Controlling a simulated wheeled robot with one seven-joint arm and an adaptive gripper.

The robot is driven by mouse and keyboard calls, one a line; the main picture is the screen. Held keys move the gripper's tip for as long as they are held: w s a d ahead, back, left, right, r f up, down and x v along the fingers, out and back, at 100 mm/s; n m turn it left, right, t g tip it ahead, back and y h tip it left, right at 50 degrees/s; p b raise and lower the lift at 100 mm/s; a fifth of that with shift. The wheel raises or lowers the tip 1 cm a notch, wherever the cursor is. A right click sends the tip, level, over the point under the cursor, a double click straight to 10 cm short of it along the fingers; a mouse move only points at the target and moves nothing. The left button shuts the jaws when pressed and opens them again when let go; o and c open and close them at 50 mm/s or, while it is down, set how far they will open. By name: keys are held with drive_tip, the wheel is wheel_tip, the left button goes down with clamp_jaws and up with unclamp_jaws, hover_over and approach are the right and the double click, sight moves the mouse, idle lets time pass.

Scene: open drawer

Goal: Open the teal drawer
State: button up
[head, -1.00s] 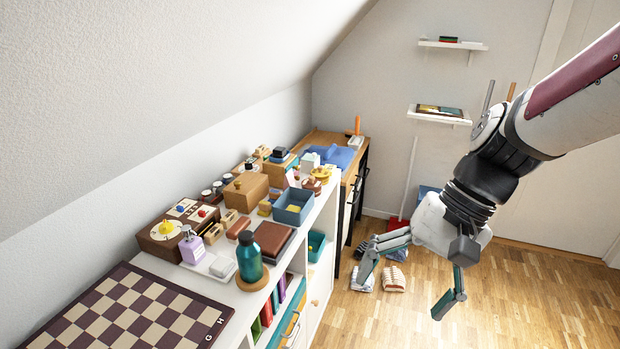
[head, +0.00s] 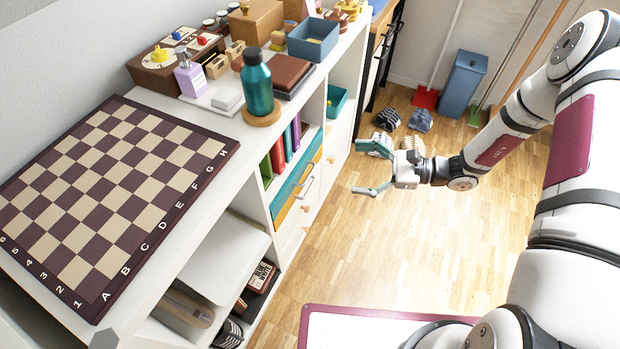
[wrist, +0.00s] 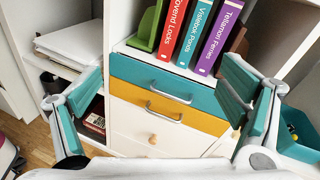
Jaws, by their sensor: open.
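The teal drawer (wrist: 152,79) is in the white shelf unit, with a silver bar handle (wrist: 170,97) on its front; it looks closed. In the head view the teal drawer (head: 291,189) shows at a slant, under the row of books. My gripper (head: 365,168) is open and empty, to the right of the drawer front and apart from it. In the wrist view the fingers of my gripper (wrist: 158,100) stand wide apart at left and right, with the drawer and its handle between them.
A yellow drawer (wrist: 160,105) with its own handle sits directly below, above white drawers with wooden knobs. Books (wrist: 190,35) stand above. A teal bin (wrist: 295,135) is at the right. A chessboard (head: 110,190) lies on the unit.

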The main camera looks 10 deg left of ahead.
sight(311, 174)
wheel_tip(311, 174, down, 13)
drive_tip(key=w+m+t+b, duration=0.1)
drive_tip(key=m+t+b, duration=0.2)
drive_tip(key=m+t, duration=0.25)
drive_tip(key=shift+g, duration=0.25)
drive_tip(key=b+x, duration=0.2)
drive_tip(key=x, duration=1.1)
drive_tip(key=shift+w+a+r, duration=0.1)
drive_tip(key=shift+w+a, duration=0.1)
drive_tip(key=shift+a, duration=0.15)
drive_tip(key=shift+c, duration=0.6)
drive_tip(key=c, duration=1.3)
drive_tip(key=shift+d, duration=0.15)
